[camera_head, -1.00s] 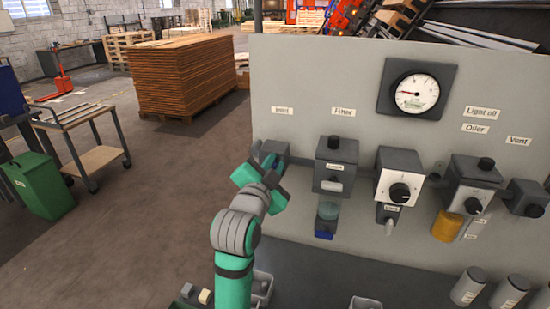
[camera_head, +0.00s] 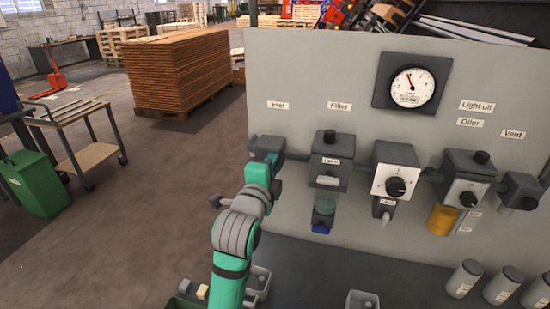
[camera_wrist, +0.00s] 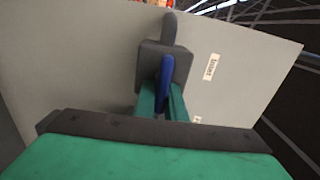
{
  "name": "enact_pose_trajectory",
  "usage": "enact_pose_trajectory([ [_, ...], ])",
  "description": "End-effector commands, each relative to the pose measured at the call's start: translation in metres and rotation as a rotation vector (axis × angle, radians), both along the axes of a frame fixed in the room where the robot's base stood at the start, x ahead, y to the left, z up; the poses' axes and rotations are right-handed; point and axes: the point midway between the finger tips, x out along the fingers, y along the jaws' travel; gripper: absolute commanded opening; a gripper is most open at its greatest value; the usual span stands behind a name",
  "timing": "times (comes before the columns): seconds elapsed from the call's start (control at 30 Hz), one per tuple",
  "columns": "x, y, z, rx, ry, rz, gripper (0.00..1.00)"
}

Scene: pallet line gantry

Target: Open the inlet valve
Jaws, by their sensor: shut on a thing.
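The inlet valve (camera_head: 266,146) is a dark grey block on the panel, below the label "Inlet" (camera_head: 278,105). In the wrist view the valve body (camera_wrist: 178,52) shows with a blue lever (camera_wrist: 166,72) in front of it. The lever lies roughly in line with the grey pipe (camera_wrist: 169,27) leaving the valve. My gripper (camera_head: 270,163) is at the valve in the head view. In the wrist view its green fingers (camera_wrist: 163,92) are shut on the blue lever, one on each side. The lever's lower end is partly hidden by the fingers.
The gauge (camera_head: 412,86) has its needle pointing up and slightly left. The filter (camera_head: 331,147), a regulator with a black knob (camera_head: 395,186), the oiler (camera_head: 467,178) and the vent valve (camera_head: 521,191) stand to the right.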

Motion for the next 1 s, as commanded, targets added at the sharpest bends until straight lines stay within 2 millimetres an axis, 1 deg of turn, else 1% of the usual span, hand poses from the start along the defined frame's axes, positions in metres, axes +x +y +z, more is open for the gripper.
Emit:
enact_pose_trajectory([
  [0.23, 0.0003, 0.0003, -0.0025, 0.045, -0.011, 0.001, 0.00],
  [0.63, 0.0003, 0.0008, -0.0029, 0.051, -0.012, 0.001, 0.00],
  [0.67, 0.0003, 0.0008, -0.0029, 0.051, -0.012, 0.001, 0.13],
  [0.7, 0.0002, 0.0008, -0.0029, 0.050, -0.012, 0.001, 0.22],
  [0.73, 0.0002, 0.0008, -0.0029, 0.050, -0.012, 0.001, 0.29],
  [1.0, 0.0001, -0.0001, -0.0019, 0.049, -0.014, 0.000, 0.29],
])
